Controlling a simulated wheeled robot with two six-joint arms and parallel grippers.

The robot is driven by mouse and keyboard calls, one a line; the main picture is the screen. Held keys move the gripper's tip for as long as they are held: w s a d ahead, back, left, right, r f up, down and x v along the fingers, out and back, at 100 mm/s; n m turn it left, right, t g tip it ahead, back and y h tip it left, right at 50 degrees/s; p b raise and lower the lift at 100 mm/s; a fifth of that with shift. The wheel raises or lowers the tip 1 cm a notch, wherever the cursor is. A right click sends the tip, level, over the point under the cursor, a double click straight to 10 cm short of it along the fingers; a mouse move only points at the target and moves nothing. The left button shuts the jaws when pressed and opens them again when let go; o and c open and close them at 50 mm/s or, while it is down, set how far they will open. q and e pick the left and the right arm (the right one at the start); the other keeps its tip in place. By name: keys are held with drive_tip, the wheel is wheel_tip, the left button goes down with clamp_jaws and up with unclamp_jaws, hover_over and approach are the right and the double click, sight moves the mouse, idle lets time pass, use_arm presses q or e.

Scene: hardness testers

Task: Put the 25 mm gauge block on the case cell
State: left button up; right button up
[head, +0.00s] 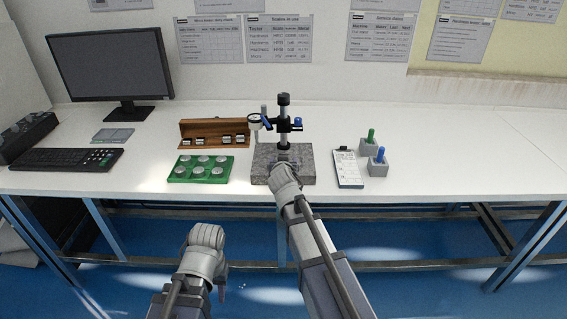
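The brown wooden case (214,126) stands open at the back of the bench, left of the dial gauge stand. Several small metal blocks (200,141) sit along its front, with a gap near the middle. I cannot read any sizes, so I cannot pick out the 25 mm gauge block. My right arm reaches over the front of the stand's grey granite base (304,164); its wrist hides its own gripper and whatever is under it. My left gripper (222,287) hangs low in front of the bench, mostly hidden by its wrist, clear of the bench objects.
The dial gauge stand (284,123) rises behind my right wrist. A green tray (202,179) with several round metal pieces lies in front of the case. A clipboard (347,170) and two grey holders with green and blue handles (379,158) are at right. The bench's right end is clear.

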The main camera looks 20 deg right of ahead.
drive_tip(key=shift+x, duration=1.2)
drive_tip(key=shift+c, duration=0.3)
clamp_jaws()
